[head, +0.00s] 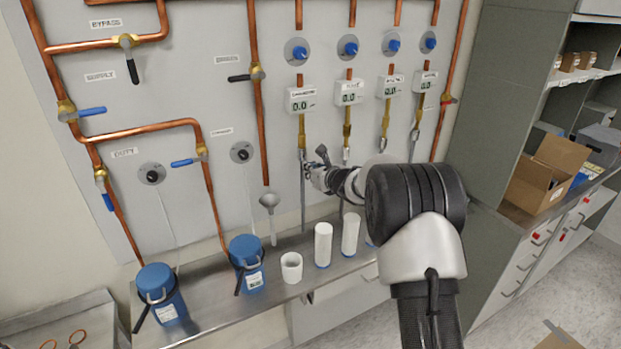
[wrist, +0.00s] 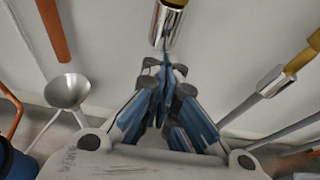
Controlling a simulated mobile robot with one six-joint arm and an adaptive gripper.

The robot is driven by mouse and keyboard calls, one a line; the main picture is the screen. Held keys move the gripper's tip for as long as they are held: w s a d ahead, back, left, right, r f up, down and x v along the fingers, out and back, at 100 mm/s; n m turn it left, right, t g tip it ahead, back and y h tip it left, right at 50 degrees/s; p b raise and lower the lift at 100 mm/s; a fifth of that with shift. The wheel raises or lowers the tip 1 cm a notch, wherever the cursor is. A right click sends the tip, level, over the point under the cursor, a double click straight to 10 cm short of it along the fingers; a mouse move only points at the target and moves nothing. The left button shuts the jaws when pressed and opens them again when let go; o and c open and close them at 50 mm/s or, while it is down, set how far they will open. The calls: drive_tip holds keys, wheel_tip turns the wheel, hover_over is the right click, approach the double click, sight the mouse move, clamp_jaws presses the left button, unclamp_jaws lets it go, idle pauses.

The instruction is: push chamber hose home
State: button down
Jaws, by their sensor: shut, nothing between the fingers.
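The leftmost gauge (head: 301,104) reads 0.0, and its small label seems to say chamber. A brass fitting (head: 302,133) hangs below it, with a silver hose end (head: 302,155) under the brass and a grey hose (head: 303,200) running down. My gripper (head: 312,170) is shut and empty, just right of this hose, close below the silver end. In the wrist view the shut blue-padded fingers (wrist: 165,75) point at the silver end (wrist: 166,28), which sits beneath brass. The fingers hide the hose below it. I cannot tell whether they touch or how far the end is seated.
Neighbouring hose ends, one in the wrist view (wrist: 272,82), hang close on the right. A funnel (head: 269,202) hangs at left. White cylinders (head: 323,244), a white cup (head: 291,267) and blue canisters (head: 246,262) stand on the bench below.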

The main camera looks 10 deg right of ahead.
wheel_tip(320, 180, down, 4)
drive_tip(key=b, duration=0.4)
drive_tip(key=s+d+r+m+g+h, duration=0.1)
drive_tip(key=s+d+r+m+h, duration=0.2)
drive_tip(key=s+m, duration=0.5)
drive_tip(key=s+d+r+m+g+h, duration=0.1)
drive_tip(key=s+d+r+m, duration=0.1)
drive_tip(key=s+r+m, duration=0.6)
drive_tip(key=s+d+r+m+g+h, duration=0.1)
drive_tip(key=s+d+r+m+h, duration=0.2)
drive_tip(key=s, duration=0.8)
drive_tip(key=s+a+f+m+g+y, duration=0.1)
drive_tip(key=s+a+f+m+g, duration=0.1)
drive_tip(key=s+m, duration=0.5)
drive_tip(key=s+a+f+m+g, duration=0.2)
drive_tip(key=s+m, duration=0.4)
drive_tip(key=s, duration=0.8)
drive_tip(key=s+a+f+m+g+y, duration=0.1)
drive_tip(key=s+a+f+m+g, duration=0.1)
drive_tip(key=s+m, duration=0.5)
drive_tip(key=s+a+f, duration=0.1)
drive_tip(key=s+f, duration=0.1)
drive_tip(key=s, duration=0.1)
drive_tip(key=shift+s+m+y, duration=0.2)
drive_tip(key=shift+m+y, duration=0.1)
drive_tip(key=shift+d, duration=0.1)
